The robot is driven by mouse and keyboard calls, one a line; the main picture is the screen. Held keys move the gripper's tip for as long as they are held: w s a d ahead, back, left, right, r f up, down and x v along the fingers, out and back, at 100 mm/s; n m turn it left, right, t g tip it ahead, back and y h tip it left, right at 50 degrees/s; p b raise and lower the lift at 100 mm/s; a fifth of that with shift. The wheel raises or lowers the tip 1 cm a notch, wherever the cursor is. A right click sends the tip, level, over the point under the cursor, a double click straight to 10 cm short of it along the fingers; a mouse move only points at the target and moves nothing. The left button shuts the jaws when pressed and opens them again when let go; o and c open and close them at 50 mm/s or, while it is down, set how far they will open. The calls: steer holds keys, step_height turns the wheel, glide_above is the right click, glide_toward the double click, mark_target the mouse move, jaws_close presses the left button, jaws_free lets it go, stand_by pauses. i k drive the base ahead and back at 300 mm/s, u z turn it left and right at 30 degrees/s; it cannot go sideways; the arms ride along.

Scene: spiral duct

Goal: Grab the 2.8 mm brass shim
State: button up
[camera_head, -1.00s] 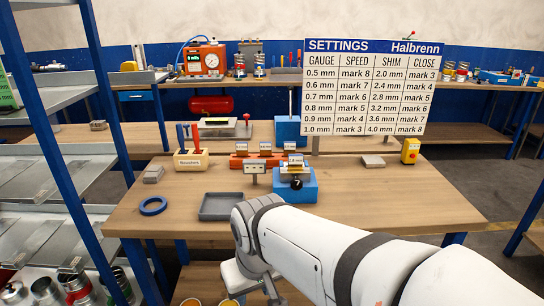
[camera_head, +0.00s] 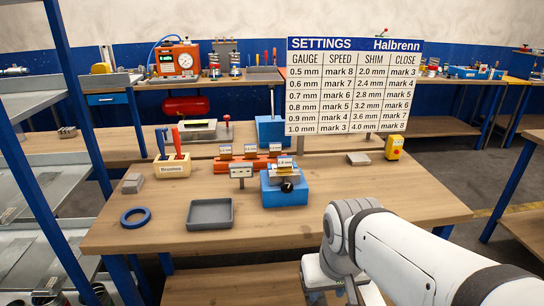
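A red rack (camera_head: 250,164) stands near the middle of the bench with several small white label cards above it. The print on these cards is too small to read surely, so I cannot tell which place holds the 2.8 mm brass shim. A blue fixture (camera_head: 284,193) with a black knob stands just in front of the rack. It has a brass-coloured piece and a label card on top. My gripper (camera_head: 332,294) hangs low at the bottom edge, in front of the bench and well short of the rack. Its fingertips are cut off by the frame.
The settings board (camera_head: 354,87) stands behind the bench at right. A grey tray (camera_head: 211,214), a blue ring (camera_head: 135,218) and a cream holder (camera_head: 173,168) with red and blue handles are at left. A yellow box (camera_head: 394,147) is at the right edge. The bench's right front is clear.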

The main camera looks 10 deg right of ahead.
mark_target(284, 164)
steer(key=u, duration=0.05)
steer(key=i, duration=1)
steer(key=z, duration=0.05)
